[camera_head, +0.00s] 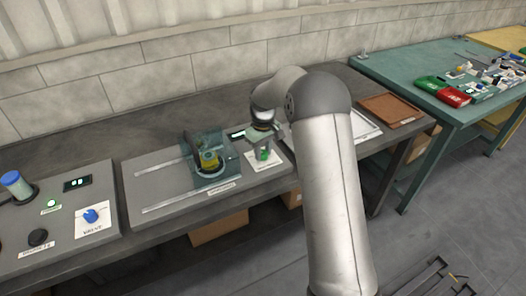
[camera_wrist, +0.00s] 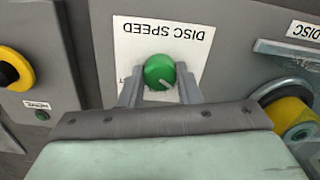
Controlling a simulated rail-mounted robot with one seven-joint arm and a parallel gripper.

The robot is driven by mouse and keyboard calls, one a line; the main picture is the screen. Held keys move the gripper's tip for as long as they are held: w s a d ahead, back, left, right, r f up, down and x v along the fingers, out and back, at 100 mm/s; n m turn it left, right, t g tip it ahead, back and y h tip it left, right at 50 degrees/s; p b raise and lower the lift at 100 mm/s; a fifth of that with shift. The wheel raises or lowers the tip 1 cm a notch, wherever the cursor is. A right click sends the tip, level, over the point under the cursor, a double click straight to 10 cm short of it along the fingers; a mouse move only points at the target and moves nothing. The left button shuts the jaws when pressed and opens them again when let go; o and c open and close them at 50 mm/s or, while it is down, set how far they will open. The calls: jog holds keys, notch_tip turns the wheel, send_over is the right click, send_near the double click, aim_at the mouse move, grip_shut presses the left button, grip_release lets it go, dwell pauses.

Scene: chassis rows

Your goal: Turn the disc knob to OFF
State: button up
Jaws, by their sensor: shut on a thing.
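The disc knob (camera_wrist: 159,71) is a green round knob with a pale pointer line, on a white plate (camera_wrist: 195,30) labelled DISC SPEED, upside down in the wrist view. The pointer line runs toward the lower right in that view. My gripper (camera_wrist: 160,88) has one finger on each side of the knob and is shut on it. In the head view the green knob (camera_head: 264,154) shows below my gripper (camera_head: 262,143). The OFF mark cannot be read; my gripper hides the lower part of the plate.
A clear guard (camera_head: 190,150) with a yellow and dark disc unit (camera_head: 209,160) stands left of the knob. Farther left are a blue knob (camera_head: 91,215), a black knob (camera_head: 38,237) and a blue-topped cylinder (camera_head: 13,180). A brown tray (camera_head: 390,110) lies to the right.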

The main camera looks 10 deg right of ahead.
aim_at(263, 152)
jog(key=shift+r, duration=0.1)
dwell(0.3)
jog(key=o, duration=1)
notch_tip(263, 152, up, 17)
jog(key=shift+r, duration=0.2)
